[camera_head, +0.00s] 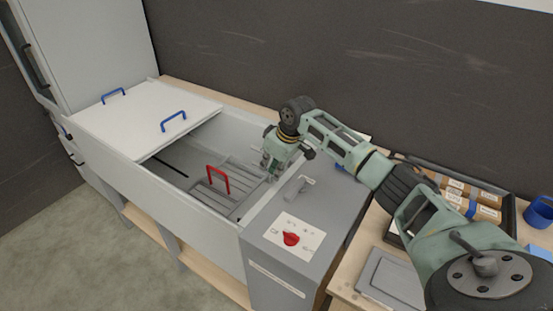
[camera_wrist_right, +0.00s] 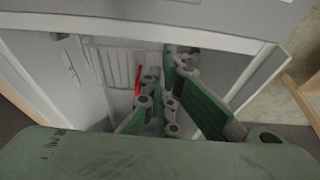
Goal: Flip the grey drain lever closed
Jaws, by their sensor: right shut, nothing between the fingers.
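A small grey lever (camera_head: 300,188) sits on the grey top of the basin's right end, behind the red knob; I take it for the drain lever. My right gripper (camera_head: 270,172) points down into the open right part of the basin, left of this lever and apart from it. Its fingers show large in the right wrist view (camera_wrist_right: 165,80), shut and empty. The lever is not clearly seen in the right wrist view. My left gripper is not in view.
The basin (camera_head: 190,215) holds a grey rack with a red handle (camera_head: 218,180); the handle also shows in the right wrist view (camera_wrist_right: 138,82). A white lid (camera_head: 145,112) with blue handles covers the left part. A red knob (camera_head: 291,239) sits on a white plate. A blue mug (camera_head: 540,212) stands far right.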

